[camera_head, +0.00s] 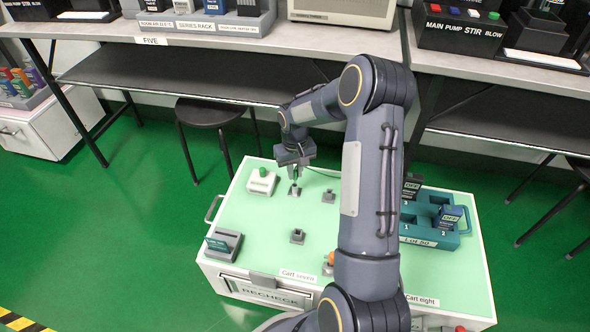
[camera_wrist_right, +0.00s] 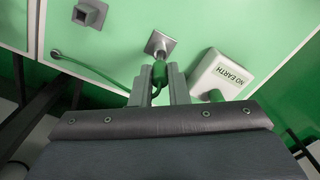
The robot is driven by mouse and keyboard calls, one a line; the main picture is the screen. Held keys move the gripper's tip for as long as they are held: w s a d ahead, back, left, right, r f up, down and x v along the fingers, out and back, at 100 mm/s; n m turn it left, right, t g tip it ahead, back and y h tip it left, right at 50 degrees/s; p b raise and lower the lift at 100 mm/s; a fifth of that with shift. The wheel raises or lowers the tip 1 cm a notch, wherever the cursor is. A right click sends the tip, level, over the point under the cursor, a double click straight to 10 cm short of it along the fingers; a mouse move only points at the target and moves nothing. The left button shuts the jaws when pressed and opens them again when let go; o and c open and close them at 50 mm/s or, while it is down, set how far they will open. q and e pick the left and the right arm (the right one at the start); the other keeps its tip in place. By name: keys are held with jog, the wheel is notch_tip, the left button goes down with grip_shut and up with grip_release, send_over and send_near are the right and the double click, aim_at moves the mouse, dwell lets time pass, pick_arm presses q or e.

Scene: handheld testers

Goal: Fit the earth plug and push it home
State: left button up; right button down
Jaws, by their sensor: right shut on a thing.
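My right gripper (camera_head: 295,160) is shut on the green earth plug (camera_head: 295,176), above the left rear part of the pale green cart top. In the right wrist view the gripper (camera_wrist_right: 161,84) has its two fingers either side of the green plug (camera_wrist_right: 159,72). The plug's metal tip meets a grey square socket (camera_wrist_right: 160,45), which also shows in the head view (camera_head: 294,190). I cannot tell how deep the tip sits. A green cable (camera_wrist_right: 88,72) runs across the top. My left gripper is not in view.
A white NO EARTH box (camera_wrist_right: 221,75) with a green button stands close beside the plug, also in the head view (camera_head: 262,182). Other grey sockets (camera_head: 297,236) stand nearby. A grey cradle (camera_head: 224,244) is at the left front, a teal tray (camera_head: 430,240) at the right.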

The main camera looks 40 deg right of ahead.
jog(key=shift+f+b, duration=0.9)
jog(key=shift+f, duration=0.65)
jog(key=c, duration=1.3)
grip_release()
jog(key=shift+r, duration=0.1)
notch_tip(320, 180, up, 7)
jog(key=p, duration=0.3)
jog(key=shift+r, duration=0.35)
